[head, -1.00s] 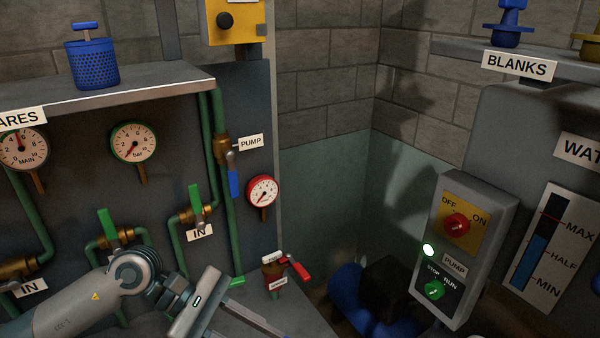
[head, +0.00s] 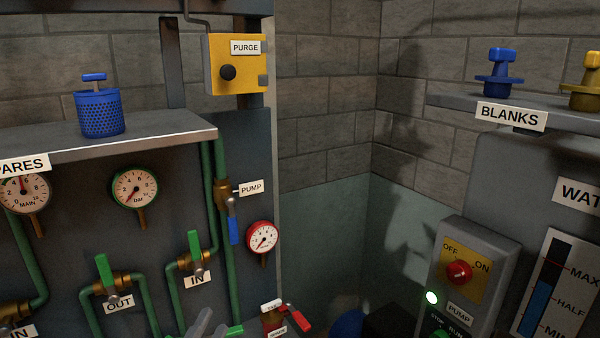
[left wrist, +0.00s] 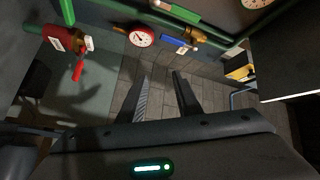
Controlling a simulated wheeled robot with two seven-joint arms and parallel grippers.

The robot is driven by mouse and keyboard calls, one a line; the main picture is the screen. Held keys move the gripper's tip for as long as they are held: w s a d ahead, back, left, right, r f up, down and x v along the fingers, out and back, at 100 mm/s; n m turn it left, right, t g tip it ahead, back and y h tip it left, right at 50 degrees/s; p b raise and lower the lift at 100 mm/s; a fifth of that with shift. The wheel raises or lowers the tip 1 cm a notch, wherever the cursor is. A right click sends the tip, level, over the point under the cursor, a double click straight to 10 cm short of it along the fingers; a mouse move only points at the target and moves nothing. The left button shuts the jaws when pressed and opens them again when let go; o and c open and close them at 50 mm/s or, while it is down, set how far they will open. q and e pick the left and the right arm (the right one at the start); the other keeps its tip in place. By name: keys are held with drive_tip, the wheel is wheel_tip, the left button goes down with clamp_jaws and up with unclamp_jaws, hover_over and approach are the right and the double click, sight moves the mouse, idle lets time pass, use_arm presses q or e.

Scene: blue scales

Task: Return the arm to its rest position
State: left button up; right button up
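My left gripper shows only as small grey parts (head: 205,325) at the bottom edge of the head view; most of the arm is out of frame. In the left wrist view the left gripper (left wrist: 160,75) is open, with its two dark fingers apart and nothing between them. Beyond the fingers, the red gauge (left wrist: 142,37), the blue-handled pump valve (left wrist: 180,44) and a red fitting with a red lever (left wrist: 70,48) show, apart from the fingers. My right gripper is not in view.
In the head view, green pipes with green-handled valves (head: 105,270) line the left panel. A blue perforated basket (head: 100,113) stands on the shelf (head: 165,133). The corner between shows bare wall.

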use_arm(q)
drive_tip(key=s+a+f+n+g+y, duration=0.25)
drive_tip(key=s+f+n+g, duration=0.2)
drive_tip(key=f, duration=0.45)
drive_tip(key=s+a+f+n+g+y, duration=0.25)
drive_tip(key=s+a+f+n, duration=0.2)
drive_tip(key=f, duration=0.55)
drive_tip(key=s+d+f+n+g+h, duration=0.1)
drive_tip(key=s+f+n+g, duration=0.1)
drive_tip(key=s+f+g, duration=0.6)
drive_tip(key=s+f+n+g, duration=0.15)
drive_tip(key=s+f, duration=0.25)
drive_tip(key=s, duration=0.8)
wheel_tip(320, 180, down, 32)
drive_tip(key=s+b, duration=0.1)
drive_tip(key=b, duration=0.3)
drive_tip(key=s+a+f+g+b, duration=0.1)
drive_tip(key=s+f+b, duration=0.1)
drive_tip(key=s+f, duration=0.7)
drive_tip(key=s+a+f+g+b, duration=0.1)
drive_tip(key=s+f, duration=0.8)
drive_tip(key=f, duration=0.2)
drive_tip(key=shift+a+f+b, duration=0.35)
drive_tip(key=shift+b, duration=0.05)
